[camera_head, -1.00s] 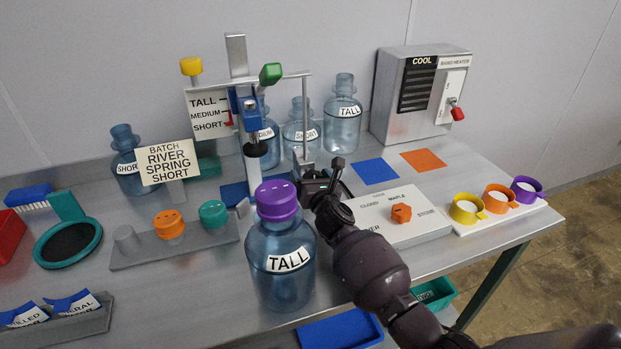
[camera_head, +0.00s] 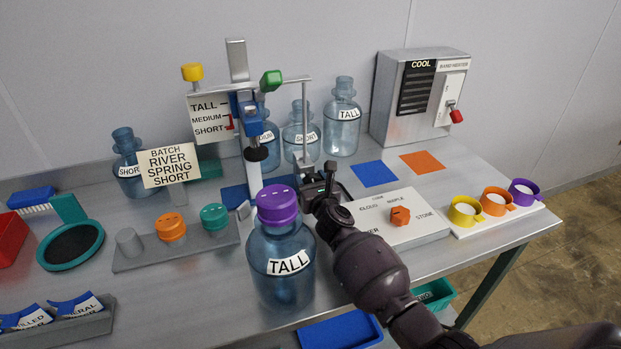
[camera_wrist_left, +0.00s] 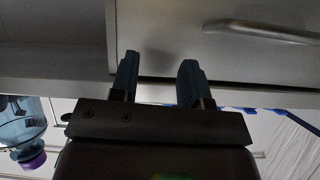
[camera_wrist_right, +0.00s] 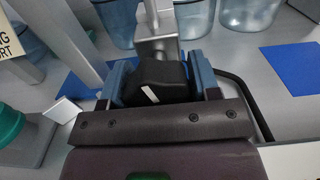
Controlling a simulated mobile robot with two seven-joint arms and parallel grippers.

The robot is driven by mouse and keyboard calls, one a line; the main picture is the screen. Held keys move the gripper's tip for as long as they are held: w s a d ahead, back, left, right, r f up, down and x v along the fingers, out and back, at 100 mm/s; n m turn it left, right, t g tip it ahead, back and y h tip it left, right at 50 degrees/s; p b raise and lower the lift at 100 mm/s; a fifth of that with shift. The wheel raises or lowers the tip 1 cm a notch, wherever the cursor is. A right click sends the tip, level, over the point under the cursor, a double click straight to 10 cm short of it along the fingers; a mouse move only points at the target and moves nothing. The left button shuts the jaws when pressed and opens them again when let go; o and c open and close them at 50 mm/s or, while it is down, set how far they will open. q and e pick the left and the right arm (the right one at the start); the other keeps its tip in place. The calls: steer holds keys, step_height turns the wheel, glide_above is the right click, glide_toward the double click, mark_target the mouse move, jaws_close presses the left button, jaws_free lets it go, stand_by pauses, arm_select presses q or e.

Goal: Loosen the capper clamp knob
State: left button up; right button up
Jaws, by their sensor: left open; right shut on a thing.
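The capper (camera_head: 244,120) stands at the back of the bench, with a grey column, a blue carriage (camera_head: 249,115), a green-ended handle (camera_head: 271,80) and a side post. A black clamp knob with a white mark (camera_wrist_right: 160,82) sits at the foot of the post in the right wrist view. My right gripper (camera_head: 318,181) is shut on this knob, one blue finger on each side (camera_wrist_right: 162,80). In the head view the gripper mostly hides the knob. My left gripper (camera_wrist_left: 158,78) is open and empty, below a grey surface. It is outside the head view.
A tall bottle with a purple cap (camera_head: 281,265) stands close left of my right forearm. A selector board with an orange knob (camera_head: 400,215) lies to the right. Behind are more bottles (camera_head: 342,120) and a heater box (camera_head: 415,100). A cap rack (camera_head: 150,250) is at left.

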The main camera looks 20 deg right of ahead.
steer(key=shift+r+n+p, duration=0.1)
steer(key=shift+n+p, duration=0.35)
steer(key=shift+n, duration=0.55)
steer(key=n+p, duration=0.1)
steer(key=n, duration=0.2)
steer(key=shift+d+n, duration=0.1)
steer(key=shift+n, duration=0.2)
steer(key=n+p, duration=0.1)
steer(key=n, duration=0.2)
steer(key=shift+n+p, duration=0.3)
steer(key=n, duration=0.3)
steer(key=shift+d+n, duration=0.1)
steer(key=shift+n, duration=0.2)
steer(key=n, duration=0.4)
steer(key=shift+r+n, duration=0.1)
steer(key=shift+n, duration=0.2)
arm_select(q)
steer(key=shift+s+r, duration=0.35)
steer(key=shift+r, duration=0.2)
steer(key=shift+s+r, duration=0.3)
steer(key=shift+r, duration=0.25)
arm_select(e)
steer(key=n, duration=0.4)
steer(key=shift+r, duration=0.1)
steer(key=shift+n, duration=0.3)
steer(key=o, duration=0.9)
arm_select(q)
steer(key=shift+a, duration=0.1)
